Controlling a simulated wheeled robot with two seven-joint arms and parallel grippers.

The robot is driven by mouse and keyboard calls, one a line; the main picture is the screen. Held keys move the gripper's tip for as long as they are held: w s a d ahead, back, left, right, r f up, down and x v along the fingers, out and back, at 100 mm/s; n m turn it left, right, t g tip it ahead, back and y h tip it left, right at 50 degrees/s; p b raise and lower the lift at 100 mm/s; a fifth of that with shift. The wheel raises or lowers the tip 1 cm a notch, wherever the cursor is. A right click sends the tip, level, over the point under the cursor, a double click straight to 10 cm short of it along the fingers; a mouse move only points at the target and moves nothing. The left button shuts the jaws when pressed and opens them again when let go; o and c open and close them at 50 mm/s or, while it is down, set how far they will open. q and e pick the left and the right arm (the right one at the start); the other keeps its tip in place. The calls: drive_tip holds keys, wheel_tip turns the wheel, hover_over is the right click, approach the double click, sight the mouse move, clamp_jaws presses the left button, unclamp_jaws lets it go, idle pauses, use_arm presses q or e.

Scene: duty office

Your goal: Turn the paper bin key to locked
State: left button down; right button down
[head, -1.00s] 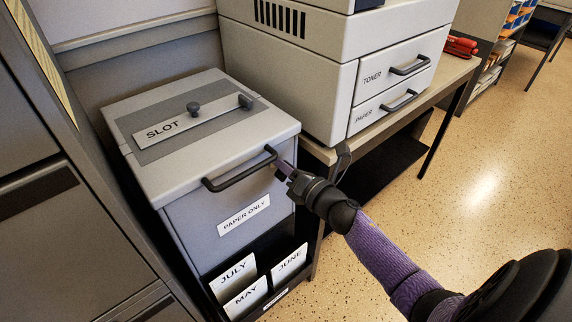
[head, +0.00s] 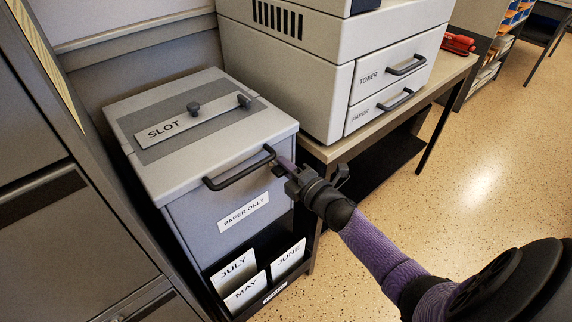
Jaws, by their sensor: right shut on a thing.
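The paper bin (head: 185,205) is a grey box with a lid, a dark bar handle (head: 238,170) and a "PAPER ONLY" label (head: 244,213) on its front. My right gripper (head: 284,168) is at the upper right of the bin's front, just beside the right end of the handle. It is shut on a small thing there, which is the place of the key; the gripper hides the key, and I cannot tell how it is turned. My left gripper is not in view.
A printer (head: 300,80) with toner and paper drawers stands on a desk (head: 335,150) right of the bin. A grey cabinet (head: 60,230) is close on the left. Month cards (head: 246,292) sit below the label. The floor (head: 450,215) at right is clear.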

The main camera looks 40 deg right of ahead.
drive_tip(key=shift+m, duration=0.3)
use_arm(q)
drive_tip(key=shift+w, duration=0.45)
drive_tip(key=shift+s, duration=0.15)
use_arm(e)
drive_tip(key=c, duration=0.8)
unclamp_jaws()
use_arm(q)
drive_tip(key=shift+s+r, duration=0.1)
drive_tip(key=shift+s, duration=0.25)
use_arm(e)
drive_tip(key=shift+o, duration=0.7)
drive_tip(key=shift+s, duration=0.1)
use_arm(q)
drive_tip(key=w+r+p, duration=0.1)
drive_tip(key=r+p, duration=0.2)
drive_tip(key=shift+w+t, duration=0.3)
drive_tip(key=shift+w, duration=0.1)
use_arm(e)
drive_tip(key=s, duration=0.9)
drive_tip(key=shift+s+d, duration=0.35)
drive_tip(key=shift+d, duration=0.05)
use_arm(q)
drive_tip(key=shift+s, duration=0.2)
